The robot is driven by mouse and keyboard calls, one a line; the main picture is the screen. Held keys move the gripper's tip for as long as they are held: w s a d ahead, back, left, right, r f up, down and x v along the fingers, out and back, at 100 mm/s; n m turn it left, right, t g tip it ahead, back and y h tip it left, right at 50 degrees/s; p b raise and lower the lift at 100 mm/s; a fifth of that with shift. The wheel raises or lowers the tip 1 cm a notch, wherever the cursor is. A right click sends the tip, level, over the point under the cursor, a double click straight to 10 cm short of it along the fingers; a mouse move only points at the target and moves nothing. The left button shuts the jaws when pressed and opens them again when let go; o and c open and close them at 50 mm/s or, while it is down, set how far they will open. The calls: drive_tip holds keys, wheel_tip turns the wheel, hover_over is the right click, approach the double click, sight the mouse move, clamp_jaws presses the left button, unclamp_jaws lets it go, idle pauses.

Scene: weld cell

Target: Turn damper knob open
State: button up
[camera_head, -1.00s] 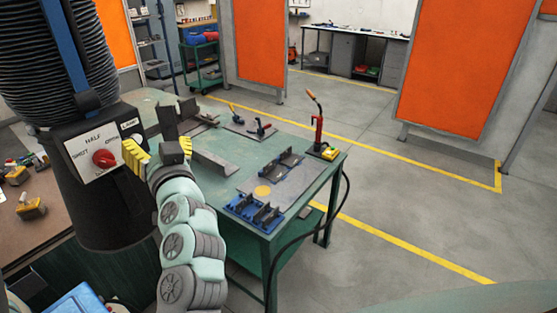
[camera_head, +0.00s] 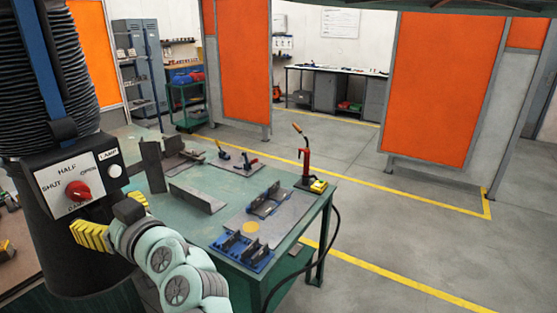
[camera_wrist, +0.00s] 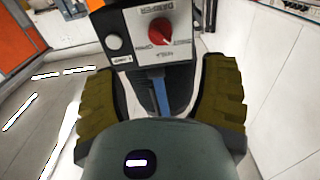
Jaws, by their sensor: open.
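The damper knob (camera_head: 78,191) is red and sits on a white plate marked SHUT, HALF and OPEN, on a black box at left. Its exact pointer setting is too small to tell. In the wrist view the knob (camera_wrist: 162,40) appears upside down, beyond the fingertips. My gripper (camera_head: 92,236) is just below and to the right of the plate, with yellow ribbed fingers. In the wrist view my gripper (camera_wrist: 165,85) is open, its fingers wide apart with nothing between them. It does not appear to touch the knob.
A white lamp button (camera_head: 115,171) is right of the knob. A ribbed black hose (camera_head: 50,80) rises above the box. The green table (camera_head: 200,226) at right carries metal plates, blue fixtures (camera_head: 243,249) and a red clamp (camera_head: 306,163). Open floor lies beyond it.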

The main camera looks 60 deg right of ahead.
sight(83, 196)
drive_tip(key=w+p, duration=0.1)
drive_tip(key=w, duration=0.2)
drive_tip(key=w+p, duration=0.2)
drive_tip(key=w, duration=0.1)
drive_tip(key=w+p, duration=0.2)
drive_tip(key=w, duration=0.1)
drive_tip(key=shift+w+a+r, duration=0.15)
drive_tip(key=shift+w+a, duration=0.1)
drive_tip(key=shift+w, duration=0.15)
drive_tip(key=shift+w+p, duration=0.35)
drive_tip(key=shift+w, duration=0.5)
drive_tip(key=shift+c, duration=0.4)
drive_tip(key=c, duration=1.2)
drive_tip(key=shift+s+f, duration=0.1)
drive_tip(key=shift+f, duration=0.1)
clamp_jaws()
